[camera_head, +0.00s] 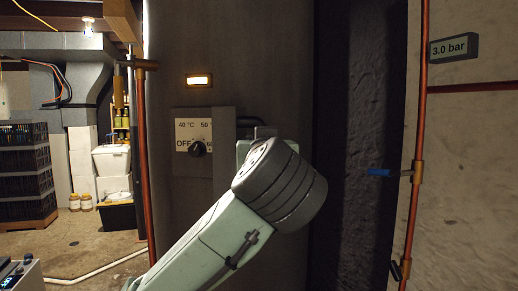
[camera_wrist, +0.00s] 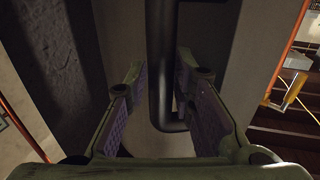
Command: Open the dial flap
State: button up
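The dial (camera_head: 197,149) is a black knob on a white face marked 40 °C, 50 and OFF, in a grey box on the dark wall. The grey dial flap (camera_head: 222,150) stands out at the right side of the face and hides its right edge. A dark bar handle (camera_head: 250,122) juts from the flap's right side, partly hidden by my arm. In the wrist view, the black handle (camera_wrist: 162,65) runs down between my gripper's (camera_wrist: 163,88) two fingers and bends at its lower end. The fingers are apart, with a visible gap on the left; contact on the right is unclear.
A lit indicator (camera_head: 199,81) is above the dial. Black crates (camera_head: 24,175) and jars (camera_head: 80,202) stand farther left.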

jog(key=shift+s, duration=0.1)
jog(key=s, duration=1.2)
jog(key=shift+d, duration=0.3)
jog(key=shift+w, duration=0.1)
